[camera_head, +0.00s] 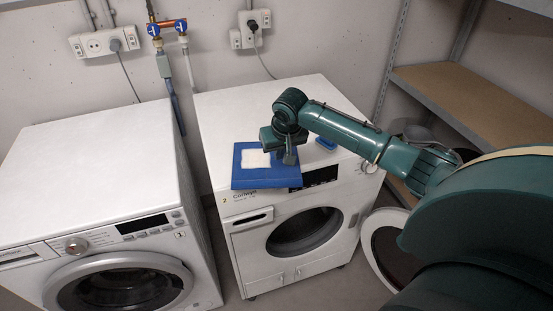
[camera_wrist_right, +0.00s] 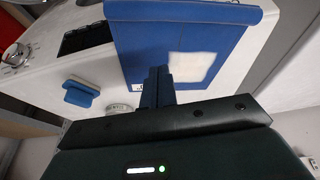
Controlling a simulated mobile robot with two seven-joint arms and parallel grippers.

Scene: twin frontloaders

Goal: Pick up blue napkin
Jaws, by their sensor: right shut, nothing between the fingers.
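The blue napkin (camera_head: 246,180) lies spread on top of the right washing machine, at its front edge. It has a white square patch and also shows in the wrist view (camera_wrist_right: 195,32). My right gripper (camera_head: 289,158) is over the napkin's right part, pointing down. In the wrist view its fingers (camera_wrist_right: 158,76) are together, in front of the napkin near one edge, with no cloth between them. Whether the fingertips touch the napkin I cannot tell. My left gripper is not in view.
A small blue block-like item (camera_head: 326,143) lies on the same machine, right of the napkin. Another washing machine (camera_head: 90,165) stands left. Shelves (camera_head: 475,95) stand at the right, near my arm.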

